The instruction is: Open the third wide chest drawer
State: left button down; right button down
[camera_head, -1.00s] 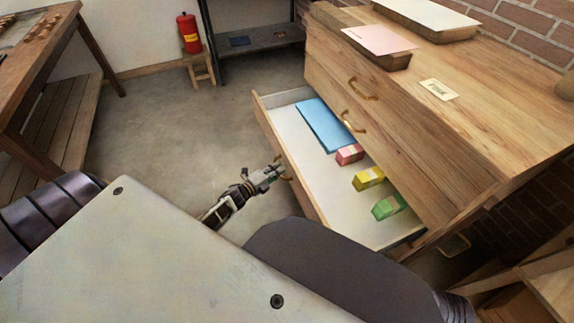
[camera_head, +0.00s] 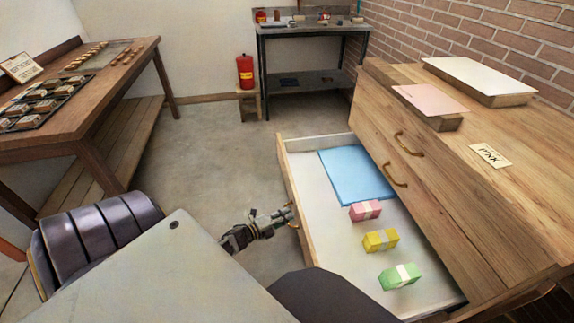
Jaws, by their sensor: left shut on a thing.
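The wide wooden chest (camera_head: 450,190) stands at the right. Its third drawer (camera_head: 292,182), below two closed drawers with brass handles, is pulled far out. In it lie a blue sheet (camera_head: 355,176) and a pink bundle (camera_head: 365,210), a yellow bundle (camera_head: 380,240) and a green bundle (camera_head: 400,276). My left gripper (camera_head: 284,217) is at the outer face of this drawer, shut on its brass handle (camera_head: 293,214), which is partly hidden by the fingers. My right gripper is not in view.
A pink pad (camera_head: 430,98), a white stack (camera_head: 478,78) and a label card (camera_head: 490,155) lie on the chest top. A workbench (camera_head: 85,110) stands at the left, a metal table (camera_head: 312,50) at the back. The floor between is clear.

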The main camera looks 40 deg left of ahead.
pick_arm(q)
jog(key=c, duration=1.5)
grip_release()
jog(key=shift+s, duration=0.1)
jog(key=shift+v, duration=5.9)
